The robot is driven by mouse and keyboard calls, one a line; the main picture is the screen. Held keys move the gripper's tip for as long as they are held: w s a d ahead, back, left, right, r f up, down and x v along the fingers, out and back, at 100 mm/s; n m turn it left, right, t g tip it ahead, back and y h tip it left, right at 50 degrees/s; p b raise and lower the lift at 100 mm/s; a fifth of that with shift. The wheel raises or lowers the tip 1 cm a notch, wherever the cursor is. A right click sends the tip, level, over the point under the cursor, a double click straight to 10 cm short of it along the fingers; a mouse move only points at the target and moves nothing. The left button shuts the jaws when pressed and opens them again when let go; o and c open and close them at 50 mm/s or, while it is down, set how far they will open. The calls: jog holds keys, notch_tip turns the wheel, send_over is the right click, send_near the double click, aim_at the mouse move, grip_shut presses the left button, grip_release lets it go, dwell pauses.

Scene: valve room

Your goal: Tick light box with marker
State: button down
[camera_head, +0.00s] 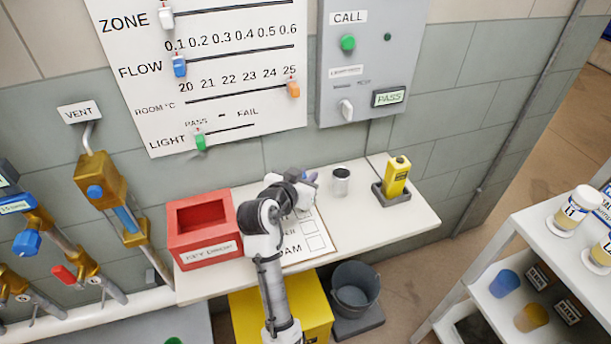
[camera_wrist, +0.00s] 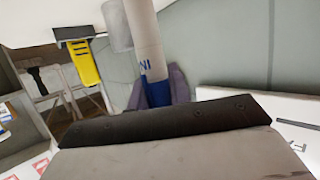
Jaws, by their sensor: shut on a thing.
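My gripper (camera_head: 309,183) is over the shelf, above the upper part of the white checklist board (camera_head: 322,248). In the wrist view, its purple-grey fingers (camera_wrist: 158,92) are shut on a white marker (camera_wrist: 147,42) with blue lettering and a blue end. In the head view, the marker is mostly hidden by the gripper. Empty square boxes (camera_head: 315,242) show on the board's right side. The upper rows and most labels are covered by my arm, so I cannot tell which box is the light one. The LIGHT slider's green knob (camera_head: 200,142) stands under PASS on the wall panel.
A red box (camera_head: 204,250) stands left of the board. A metal cup (camera_head: 341,182) stands right of the gripper, and a yellow device (camera_head: 396,175) sits in a dark stand farther right. The shelf (camera_head: 412,220) is clear at its front right. A grey bucket (camera_head: 355,285) stands below.

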jog(key=shift+f, duration=0.35)
jog(key=shift+s+d, duration=0.1)
jog(key=shift+d, duration=0.15)
dwell(0.3)
jog(key=shift+s+d, duration=0.15)
jog(key=shift+d, duration=0.1)
jog(key=shift+a, duration=0.15)
jog(key=shift+w+a+f, duration=0.1)
jog(key=shift+w+a, duration=0.5)
jog(key=shift+a, duration=0.35)
jog(key=shift+d, duration=0.2)
jog(key=shift+s+d, duration=0.3)
jog(key=shift+d, duration=0.3)
jog(key=shift+s+a, duration=0.15)
jog(key=shift+a, duration=0.05)
jog(key=shift+s+a, duration=0.2)
jog(key=shift+a, duration=0.05)
